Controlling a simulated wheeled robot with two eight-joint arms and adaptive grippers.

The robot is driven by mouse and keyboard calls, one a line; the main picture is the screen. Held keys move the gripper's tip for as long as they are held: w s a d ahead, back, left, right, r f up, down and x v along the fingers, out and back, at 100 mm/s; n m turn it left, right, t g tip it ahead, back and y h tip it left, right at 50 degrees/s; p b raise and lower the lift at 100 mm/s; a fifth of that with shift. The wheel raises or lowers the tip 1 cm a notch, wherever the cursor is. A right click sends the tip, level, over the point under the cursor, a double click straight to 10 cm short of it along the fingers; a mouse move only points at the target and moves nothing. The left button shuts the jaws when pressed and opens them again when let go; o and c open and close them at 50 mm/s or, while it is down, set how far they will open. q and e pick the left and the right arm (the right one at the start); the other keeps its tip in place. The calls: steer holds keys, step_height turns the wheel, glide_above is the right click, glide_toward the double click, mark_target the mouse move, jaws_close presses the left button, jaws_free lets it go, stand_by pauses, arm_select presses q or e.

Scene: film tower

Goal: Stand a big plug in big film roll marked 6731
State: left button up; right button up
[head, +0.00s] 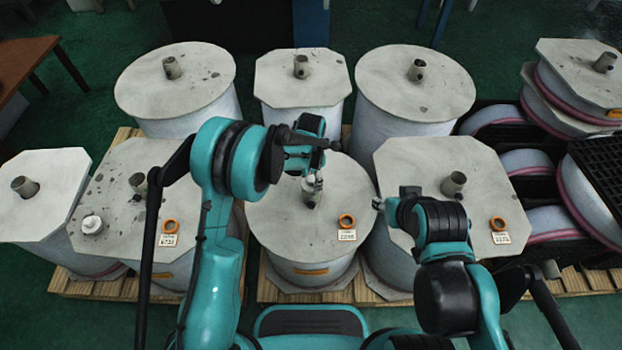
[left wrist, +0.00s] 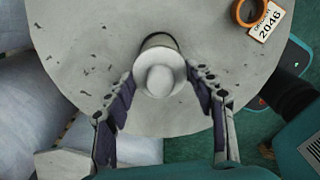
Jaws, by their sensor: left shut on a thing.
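The front-left film roll (head: 110,200) has an octagonal top, a central hub and a small tag (head: 160,240) that seems to read 6731. A white plug (head: 92,224) sits on its top, left of the hub. My left gripper (head: 312,180) is over the hub of the front-middle round roll (head: 275,222), whose tag (left wrist: 266,25) reads 2046. It is shut on a pale plug (left wrist: 160,80), in line with that hub; I cannot tell if the plug is seated in it. My right gripper (head: 380,204) is by the front-right roll (head: 400,165); its jaws are unclear.
More rolls stand behind, including the back-middle one (head: 300,85). Orange rings (head: 346,220) lie by the front tags. The rolls stand close together on wooden pallets (head: 90,287). Black crates (head: 600,170) and stacked rolls fill the right side.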

arm_select(q)
steer(key=shift+f, duration=0.2)
steer(key=o, duration=1.2)
steer(key=shift+r, duration=0.15)
step_height(320, 180, up, 12)
steer(key=shift+f, duration=0.1)
steer(key=shift+a, duration=0.1)
